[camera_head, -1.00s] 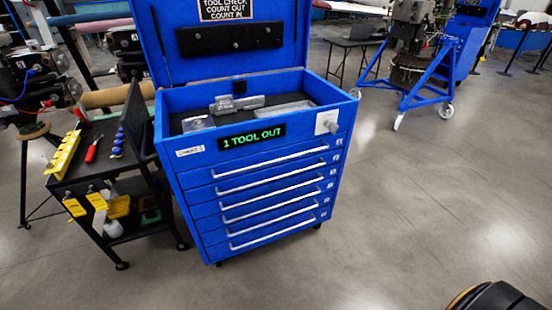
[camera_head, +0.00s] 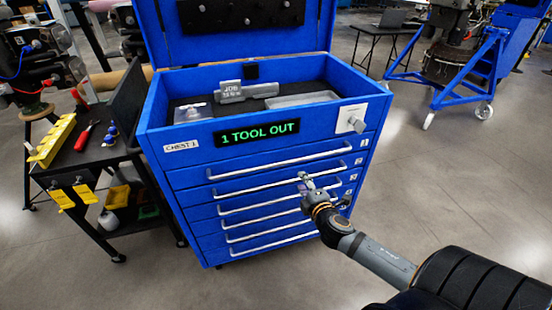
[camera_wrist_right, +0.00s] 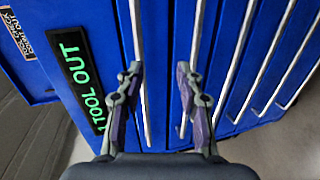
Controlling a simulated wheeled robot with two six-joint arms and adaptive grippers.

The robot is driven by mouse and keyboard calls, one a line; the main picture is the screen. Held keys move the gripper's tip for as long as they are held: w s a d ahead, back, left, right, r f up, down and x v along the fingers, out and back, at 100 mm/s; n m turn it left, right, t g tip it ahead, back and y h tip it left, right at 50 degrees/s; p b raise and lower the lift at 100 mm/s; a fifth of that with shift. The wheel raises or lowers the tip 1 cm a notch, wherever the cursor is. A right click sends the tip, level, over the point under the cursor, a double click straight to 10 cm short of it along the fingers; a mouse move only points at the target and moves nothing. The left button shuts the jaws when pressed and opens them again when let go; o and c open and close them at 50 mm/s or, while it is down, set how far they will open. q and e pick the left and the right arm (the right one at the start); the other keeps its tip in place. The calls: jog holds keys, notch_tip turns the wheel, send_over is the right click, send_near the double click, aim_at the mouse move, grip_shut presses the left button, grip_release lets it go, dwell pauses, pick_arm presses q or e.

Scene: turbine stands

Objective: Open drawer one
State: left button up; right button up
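Drawer one is the top drawer (camera_head: 220,174) of the blue tool chest, with a silver bar handle (camera_head: 275,162); it is shut. In the right wrist view its handle (camera_wrist_right: 138,40) is the bar nearest the green sign. My right gripper (camera_head: 306,180) is in front of the upper drawers, toward their right side. In the right wrist view the right gripper (camera_wrist_right: 159,85) is open and empty, one finger by the first handle, the other by the second handle (camera_wrist_right: 197,40). I cannot tell whether either finger touches. My left gripper is out of view.
The chest's sign (camera_head: 257,132) reads "1 TOOL OUT". A knob plate (camera_head: 350,119) sits at front right. A black cart (camera_head: 88,160) stands close left. Floor at right is clear.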

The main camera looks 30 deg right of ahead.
aim_at(288, 161)
jog(key=shift+n+t, duration=0.4)
jog(key=w, duration=0.7)
jog(key=w+d, duration=0.1)
jog(key=w, duration=0.2)
jog(key=shift+w+r, duration=0.3)
jog(key=shift+r, duration=0.1)
jog(key=shift+a, duration=0.1)
grip_shut()
